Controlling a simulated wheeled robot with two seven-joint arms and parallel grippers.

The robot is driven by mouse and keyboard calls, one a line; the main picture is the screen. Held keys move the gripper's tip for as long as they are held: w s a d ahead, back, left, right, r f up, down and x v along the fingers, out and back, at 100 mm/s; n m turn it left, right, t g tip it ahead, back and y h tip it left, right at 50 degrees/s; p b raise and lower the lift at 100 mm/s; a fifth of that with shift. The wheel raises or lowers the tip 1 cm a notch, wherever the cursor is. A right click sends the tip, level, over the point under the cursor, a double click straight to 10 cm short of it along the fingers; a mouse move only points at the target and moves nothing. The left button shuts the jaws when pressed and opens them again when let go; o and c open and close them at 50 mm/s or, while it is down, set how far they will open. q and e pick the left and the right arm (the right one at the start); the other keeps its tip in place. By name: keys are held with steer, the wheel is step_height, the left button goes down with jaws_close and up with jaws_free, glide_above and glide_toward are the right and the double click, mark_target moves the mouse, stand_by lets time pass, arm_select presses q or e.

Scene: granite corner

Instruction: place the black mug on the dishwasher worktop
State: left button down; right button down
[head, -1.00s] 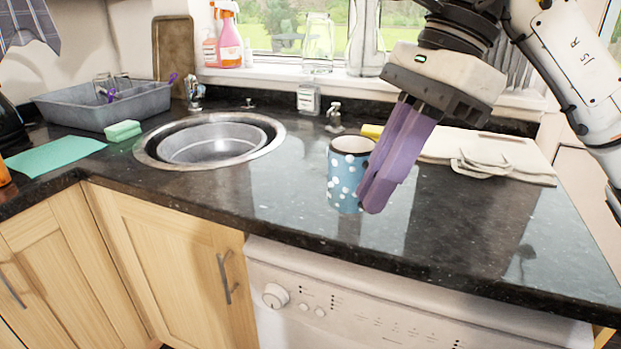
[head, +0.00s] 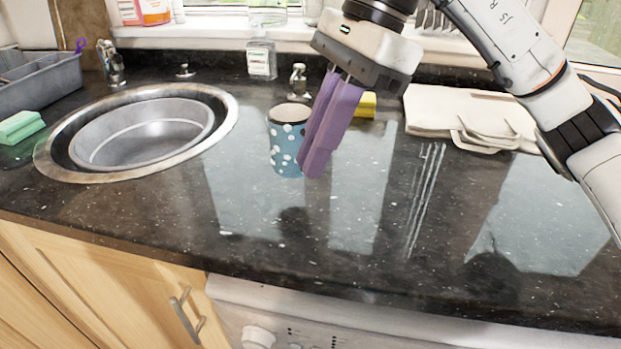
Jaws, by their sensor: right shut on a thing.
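No plain black mug shows. A blue mug (head: 286,150) with white dots and a dark rim is at the middle of the dark granite worktop (head: 380,240), upright, right of the sink. My right gripper (head: 312,168) reaches down from the upper right, its purple fingers shut at the mug's right side and hiding part of it. I cannot tell whether the mug's base touches the stone. The white dishwasher front (head: 380,332) shows under the worktop's front edge. My left gripper is out of view.
A yellow sponge (head: 366,105) and folded cream cloth (head: 460,115) lie behind and right. A tap (head: 299,78) stands behind the mug. The worktop in front and right is clear.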

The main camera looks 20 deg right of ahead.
step_height(320, 180, down, 4)
steer(key=shift+f, duration=0.15)
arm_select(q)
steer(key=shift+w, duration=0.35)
arm_select(e)
steer(key=shift+w+f, duration=0.1)
steer(key=shift+f, duration=0.1)
arm_select(q)
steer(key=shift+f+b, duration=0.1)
steer(key=shift+b, duration=0.2)
arm_select(e)
steer(key=shift+f, duration=0.2)
steer(key=c, duration=1.9)
jaws_free()
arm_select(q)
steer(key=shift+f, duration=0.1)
arm_select(e)
steer(key=shift+o, duration=0.2)
